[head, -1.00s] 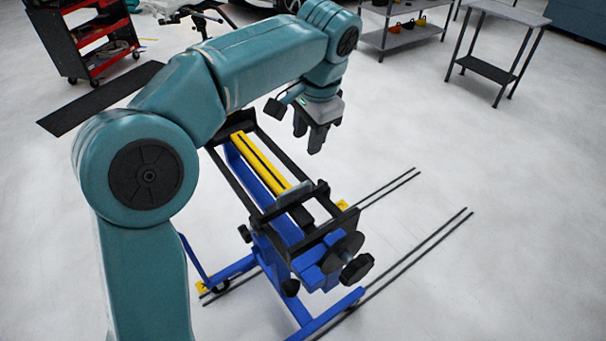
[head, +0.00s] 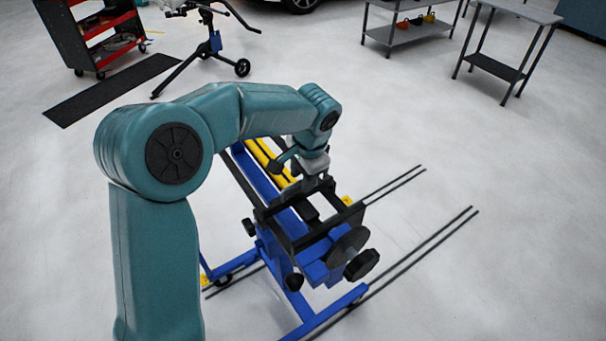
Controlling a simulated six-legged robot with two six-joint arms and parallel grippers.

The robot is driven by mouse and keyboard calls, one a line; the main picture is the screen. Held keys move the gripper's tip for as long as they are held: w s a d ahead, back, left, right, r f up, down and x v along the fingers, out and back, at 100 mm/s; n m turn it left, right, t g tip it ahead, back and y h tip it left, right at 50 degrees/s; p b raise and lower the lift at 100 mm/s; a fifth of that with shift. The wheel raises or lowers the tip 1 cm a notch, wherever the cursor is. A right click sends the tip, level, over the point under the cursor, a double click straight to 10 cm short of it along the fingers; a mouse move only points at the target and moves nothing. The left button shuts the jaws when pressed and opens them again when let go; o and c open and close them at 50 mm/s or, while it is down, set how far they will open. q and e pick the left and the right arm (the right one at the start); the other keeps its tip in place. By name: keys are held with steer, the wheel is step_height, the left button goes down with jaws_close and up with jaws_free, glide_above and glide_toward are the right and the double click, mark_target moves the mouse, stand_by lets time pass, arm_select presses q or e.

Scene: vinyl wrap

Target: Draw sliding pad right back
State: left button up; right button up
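My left gripper (head: 310,188) reaches down over the near part of a wheeled blue stand (head: 318,270). Its fingers are at the upright end of a black crossbar (head: 328,183) on the stand's black frame. The fingertips are small and partly merge with the black parts, so I cannot tell whether they touch or grip it. A dark pad-like block (head: 305,209) lies between the frame rails just below the gripper. I cannot tell for certain which part is the sliding pad right. My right gripper is not in view.
Yellow rails (head: 262,153) run along the stand under my arm. Black round knobs (head: 361,265) stick out at its near end. Dark strips (head: 420,252) lie on the floor to the right.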

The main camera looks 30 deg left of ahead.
arm_select(q)
steer(key=shift+s, duration=0.1)
steer(key=shift+c, duration=1)
jaws_close()
steer(key=s+d+b, duration=0.2)
steer(key=s+d, duration=0.1)
steer(key=d, duration=0.6)
steer(key=shift+s+d+b, duration=0.2)
steer(key=shift+s+b, duration=0.1)
steer(key=shift+s, duration=0.1)
steer(key=shift+o, duration=1)
jaws_free()
steer(key=shift+d, duration=0.2)
